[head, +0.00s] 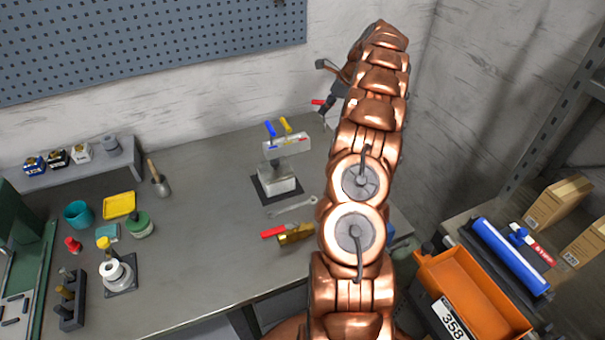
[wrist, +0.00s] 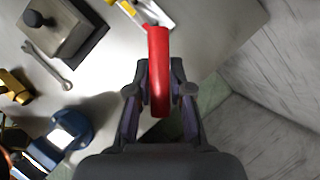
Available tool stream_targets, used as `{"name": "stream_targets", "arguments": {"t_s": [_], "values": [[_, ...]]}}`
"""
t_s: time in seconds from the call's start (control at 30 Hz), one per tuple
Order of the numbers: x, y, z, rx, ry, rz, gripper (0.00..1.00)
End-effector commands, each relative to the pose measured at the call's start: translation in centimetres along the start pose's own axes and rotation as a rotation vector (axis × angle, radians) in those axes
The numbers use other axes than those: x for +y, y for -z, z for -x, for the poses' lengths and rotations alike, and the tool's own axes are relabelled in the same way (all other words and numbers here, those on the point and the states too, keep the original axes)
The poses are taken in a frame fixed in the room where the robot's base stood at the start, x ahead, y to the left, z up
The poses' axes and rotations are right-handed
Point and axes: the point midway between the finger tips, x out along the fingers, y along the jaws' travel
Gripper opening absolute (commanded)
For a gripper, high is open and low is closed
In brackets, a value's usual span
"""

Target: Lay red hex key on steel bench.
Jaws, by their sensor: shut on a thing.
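My gripper (wrist: 160,95) is shut on the red hex key (wrist: 159,62), whose thick red part stands up between the fingers in the wrist view. In the head view a small bit of red (head: 318,102) shows at my gripper (head: 326,112), left of my copper arm; the rest of the key is hidden or too small to tell. The key appears above the back right of the steel bench (head: 210,235), apart from it. The bench's grey top also shows in the wrist view (wrist: 98,72).
A pale holder with blue and yellow keys (head: 287,145) stands left of my gripper. A wrench (head: 292,207) and a brass-and-red object (head: 293,235) lie nearer. The bench's middle left of them is clear. An orange bin (head: 470,295) is at right.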

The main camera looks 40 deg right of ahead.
Motion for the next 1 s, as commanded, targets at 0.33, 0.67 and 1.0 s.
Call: {"name": "stream_targets", "arguments": {"t_s": [0.33, 0.67, 1.0], "values": [[3.2, 2.2, 2.6, -0.023, 0.06, -0.101, 0.0], [7.8, 4.0, 4.1, -0.042, 0.108, -0.181, 0.0], [13.7, 5.9, 4.5, -0.061, 0.159, -0.253, 0.0]]}}
